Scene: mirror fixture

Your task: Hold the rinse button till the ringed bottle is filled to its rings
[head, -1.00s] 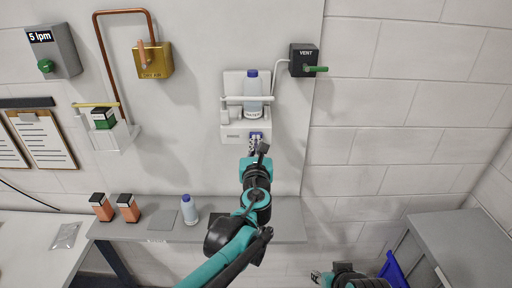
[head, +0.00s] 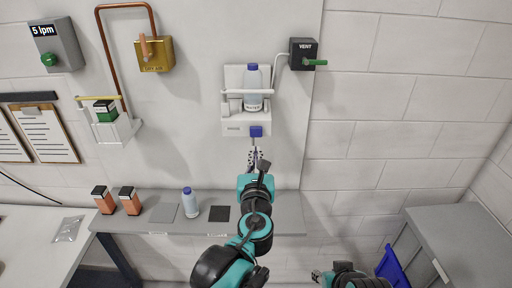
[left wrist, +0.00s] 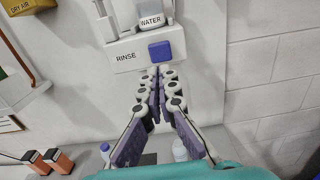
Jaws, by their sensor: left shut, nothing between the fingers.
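The blue rinse button (head: 256,131) is on the front of the white rinse unit (head: 233,130), and it also shows beside the word RINSE in the left wrist view (left wrist: 160,50). A clear bottle with a blue cap (head: 252,88) and a WATER label stands upright in the unit, behind a white bar. Its rings and fill level are too small to tell. My left gripper (head: 254,153) is shut and empty, its tips just below the button and seemingly apart from it. My right gripper (head: 319,277) shows only in part at the bottom, its jaws unclear.
Another blue-capped bottle (head: 190,204) stands on the grey shelf (head: 280,220), with a black square pad (head: 219,213) and two orange boxes with dark tops to the left. A VENT box (head: 304,55) with a green lever is at upper right. The wall around the button is clear.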

